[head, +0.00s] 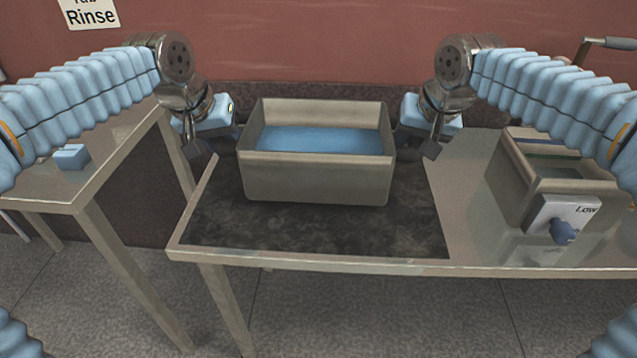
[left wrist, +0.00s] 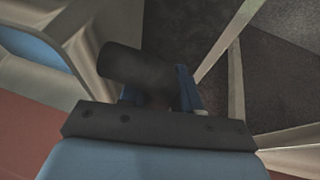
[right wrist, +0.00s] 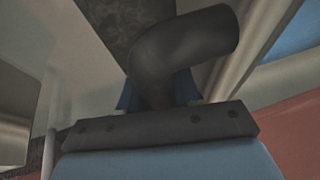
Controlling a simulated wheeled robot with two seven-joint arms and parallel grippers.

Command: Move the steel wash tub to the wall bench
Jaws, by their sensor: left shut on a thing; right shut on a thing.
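The steel wash tub (head: 318,178) is a rectangular metal basin with a flat blue surface inside. It is level, over the dark patch of the bench; I cannot tell if it touches the bench. My left gripper (head: 215,140) is at its left end and my right gripper (head: 421,140) at its right end. Each is shut on a dark handle, seen in the left wrist view (left wrist: 140,70) and the right wrist view (right wrist: 185,45). The fingers are mostly hidden. The tub wall also shows in the left wrist view (left wrist: 85,45).
A dark mat-like patch (head: 320,232) covers the bench's left part. A steel basin unit (head: 515,180) with a blue knob and "Low" label stands at right. A separate table (head: 110,165) at left carries a blue block (head: 71,157). A "Rinse" sign (head: 90,14) hangs on the red wall.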

